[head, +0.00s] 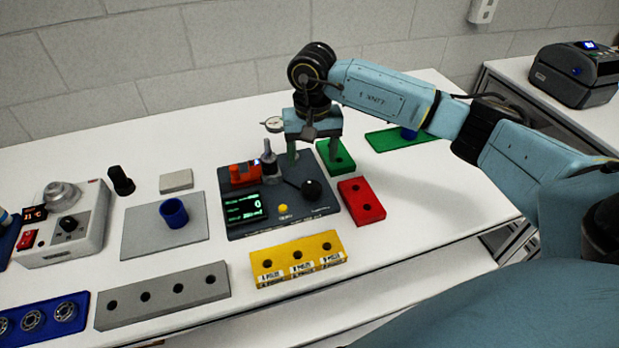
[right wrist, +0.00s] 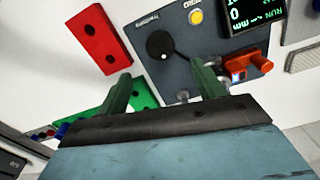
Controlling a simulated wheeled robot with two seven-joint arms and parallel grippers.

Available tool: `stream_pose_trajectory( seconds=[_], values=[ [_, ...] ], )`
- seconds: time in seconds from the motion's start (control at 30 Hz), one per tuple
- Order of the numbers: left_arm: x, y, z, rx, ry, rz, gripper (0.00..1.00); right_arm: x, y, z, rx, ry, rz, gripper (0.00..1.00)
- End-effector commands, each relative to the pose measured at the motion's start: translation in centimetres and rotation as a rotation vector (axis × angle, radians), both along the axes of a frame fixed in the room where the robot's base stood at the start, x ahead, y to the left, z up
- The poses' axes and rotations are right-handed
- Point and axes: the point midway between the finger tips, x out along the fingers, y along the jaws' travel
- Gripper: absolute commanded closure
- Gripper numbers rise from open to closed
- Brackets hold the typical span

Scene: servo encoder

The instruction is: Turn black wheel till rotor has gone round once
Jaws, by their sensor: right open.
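The black wheel (head: 312,190) is a round black knob on the right part of a dark grey test panel (head: 240,231). In the right wrist view the wheel (right wrist: 159,45) has a short dark arm beside it. My right gripper (head: 314,158) is open and empty, pointing down above the panel's back right. In the right wrist view its two fingers (right wrist: 164,80) stand apart, and the wheel shows beyond and between their tips, untouched. A lit display (head: 245,208) on the panel reads 0. I cannot clearly make out the rotor. My left gripper is out of view.
A red block (head: 361,201) and a green block (head: 336,158) stand close to the panel's right side. An orange-red part (head: 240,175) and a yellow button (head: 283,208) are on the panel. A yellow block (head: 299,259) lies in front. The table right of the red block is clear.

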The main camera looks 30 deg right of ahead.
Motion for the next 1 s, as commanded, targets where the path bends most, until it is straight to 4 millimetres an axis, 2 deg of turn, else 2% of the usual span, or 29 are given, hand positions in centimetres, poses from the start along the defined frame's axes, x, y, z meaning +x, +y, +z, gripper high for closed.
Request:
stream_pose_trajectory(
  seconds=[0.07, 0.17, 0.4, 0.57, 0.87, 1.0],
  values=[
    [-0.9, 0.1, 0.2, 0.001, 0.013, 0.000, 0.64, -0.1, 0.0, -2.0, 0.001, 0.006, 0.000, 0.32],
    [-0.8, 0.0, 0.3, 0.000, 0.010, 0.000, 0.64, -0.1, 0.1, -4.1, 0.001, 0.005, 0.000, 0.32],
    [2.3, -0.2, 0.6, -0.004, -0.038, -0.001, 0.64, 0.0, 0.1, -7.8, 0.002, 0.002, 0.000, 0.32],
    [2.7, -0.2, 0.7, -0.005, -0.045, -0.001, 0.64, 0.0, 0.1, -8.9, 0.001, 0.001, 0.000, 0.32],
    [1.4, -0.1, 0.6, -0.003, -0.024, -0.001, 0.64, 0.0, 0.1, -9.0, 0.002, -0.001, 0.000, 0.32],
    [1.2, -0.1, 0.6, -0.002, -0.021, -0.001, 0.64, 0.0, 0.1, -9.0, 0.002, -0.001, 0.000, 0.50]
  ],
)
